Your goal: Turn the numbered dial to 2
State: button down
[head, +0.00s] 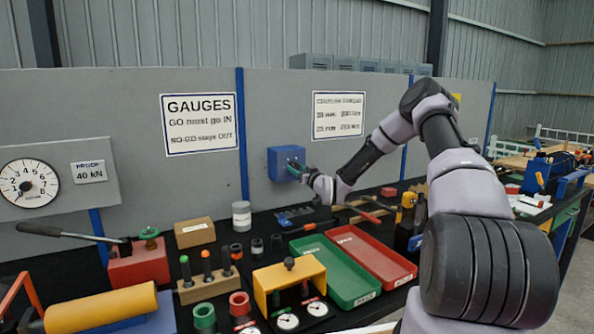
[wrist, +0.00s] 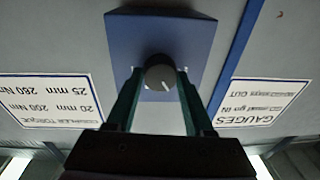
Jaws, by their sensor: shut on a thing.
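A short white pointer line on the knob points toward the bottom and slightly right of that view. I cannot read any numbers around it. My gripper (wrist: 160,84) has one green finger on each side of the knob and is shut on it. In the head view the blue box (head: 279,165) is on the grey panel. My gripper (head: 293,167) reaches it from the right and hides the knob.
A GAUGES sign (head: 200,123) and a torque sign (head: 338,115) are on the panel beside the box. Below are a green tray (head: 340,290), a red tray (head: 385,262), a yellow block (head: 290,280) and a grey can (head: 241,215). The air around the box is clear.

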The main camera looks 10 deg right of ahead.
jog(key=shift+f, duration=0.1)
dwell(0.5)
jog(key=shift+c, duration=1.4)
grip_release()
jog(key=shift+s, duration=0.1)
jog(key=r+v, duration=0.1)
jog(key=v, duration=0.9)
jog(key=shift+s+d+f, duration=0.15)
jog(key=shift+s+f, duration=0.15)
jog(key=shift+f, duration=0.2)
